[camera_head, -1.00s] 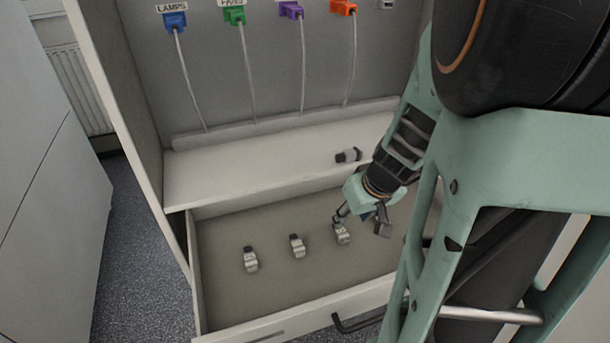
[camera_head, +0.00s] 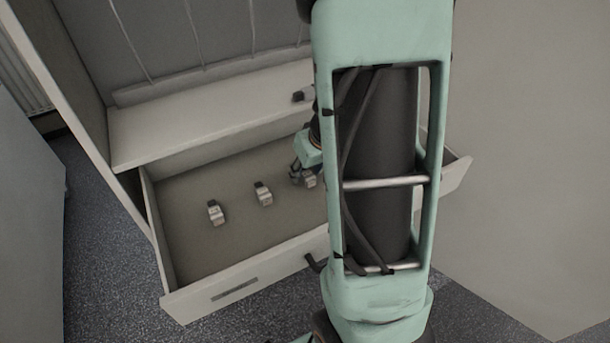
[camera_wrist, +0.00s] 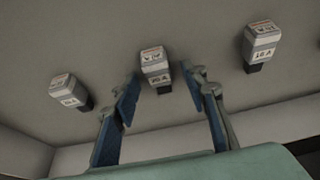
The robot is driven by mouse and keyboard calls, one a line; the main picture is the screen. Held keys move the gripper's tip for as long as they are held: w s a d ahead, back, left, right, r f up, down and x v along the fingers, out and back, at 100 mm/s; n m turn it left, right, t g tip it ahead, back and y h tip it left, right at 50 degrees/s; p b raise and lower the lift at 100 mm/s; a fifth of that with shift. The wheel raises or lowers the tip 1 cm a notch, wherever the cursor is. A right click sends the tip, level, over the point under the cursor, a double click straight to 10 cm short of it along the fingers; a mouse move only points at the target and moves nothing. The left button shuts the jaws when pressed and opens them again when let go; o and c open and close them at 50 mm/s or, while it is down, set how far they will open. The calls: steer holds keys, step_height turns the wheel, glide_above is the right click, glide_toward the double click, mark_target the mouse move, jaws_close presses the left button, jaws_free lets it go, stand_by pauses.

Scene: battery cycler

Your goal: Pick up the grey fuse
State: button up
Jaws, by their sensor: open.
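Several look-alike grey-white fuses with dark ends lie in the open drawer. In the head view I see a left fuse (camera_head: 215,213), a middle fuse (camera_head: 263,194) and a right fuse (camera_head: 311,181) partly covered by my arm. My gripper (camera_head: 299,172) is low in the drawer beside the right one. In the wrist view my gripper (camera_wrist: 164,84) is open, with one fuse (camera_wrist: 155,65) just ahead, its dark end between the blue-padded fingertips. Another fuse (camera_wrist: 68,91) is to the left and one (camera_wrist: 260,46) to the right. I cannot tell whether the fingers touch the fuse.
The drawer (camera_head: 250,275) has raised walls around my gripper. My arm hides the drawer's right part.

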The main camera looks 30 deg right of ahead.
jaws_close()
steer(key=shift+r, duration=0.1)
